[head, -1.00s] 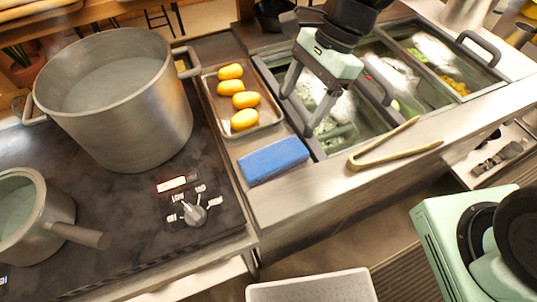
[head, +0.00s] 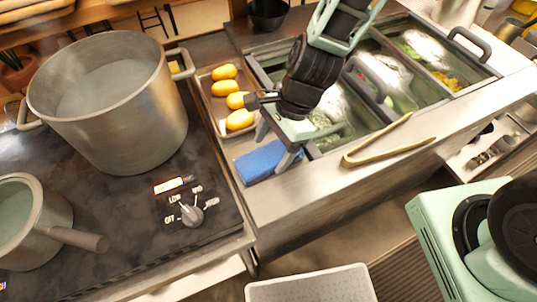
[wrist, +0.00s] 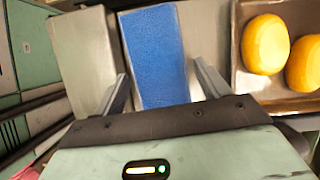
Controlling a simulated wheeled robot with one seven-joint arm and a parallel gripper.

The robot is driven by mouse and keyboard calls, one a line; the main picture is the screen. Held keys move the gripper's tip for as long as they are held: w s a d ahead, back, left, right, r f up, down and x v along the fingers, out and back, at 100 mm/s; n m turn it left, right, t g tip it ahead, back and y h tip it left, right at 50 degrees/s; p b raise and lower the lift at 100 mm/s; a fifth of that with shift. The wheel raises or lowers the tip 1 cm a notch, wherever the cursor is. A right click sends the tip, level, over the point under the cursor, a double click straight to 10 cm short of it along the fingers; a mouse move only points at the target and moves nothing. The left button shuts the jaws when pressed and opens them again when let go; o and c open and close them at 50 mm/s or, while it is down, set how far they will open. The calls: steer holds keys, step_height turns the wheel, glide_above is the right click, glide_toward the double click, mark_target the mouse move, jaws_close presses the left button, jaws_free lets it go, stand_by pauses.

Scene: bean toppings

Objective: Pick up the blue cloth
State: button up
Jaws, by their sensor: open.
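The blue cloth (head: 257,163) is a folded, flat block lying on the metal counter, just below the tray of yellow items. In the wrist view, the blue cloth (wrist: 156,58) lies between my two fingers, one on each side of it. My gripper (head: 271,160) is open and empty, pointing down over the cloth, and covers part of it in the head view. In the wrist view, my gripper (wrist: 165,88) shows a small gap beside the cloth on each side. I cannot tell how high the fingertips are above the counter.
A metal tray (head: 226,136) with several yellow oblong items sits right behind the cloth. Tongs (head: 376,147) lie on the counter to the right, before the topping bins (head: 345,134). A stove with a large pot (head: 108,103) and a saucepan (head: 40,222) is at left.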

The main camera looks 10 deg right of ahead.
mark_target(271, 153)
steer(key=shift+a+f, duration=0.15)
steer(key=shift+f, duration=0.15)
steer(key=c, duration=0.8)
steer(key=shift+o, duration=0.2)
steer(key=shift+r, duration=0.1)
step_height(271, 153, up, 10)
steer(key=shift+o, duration=0.6)
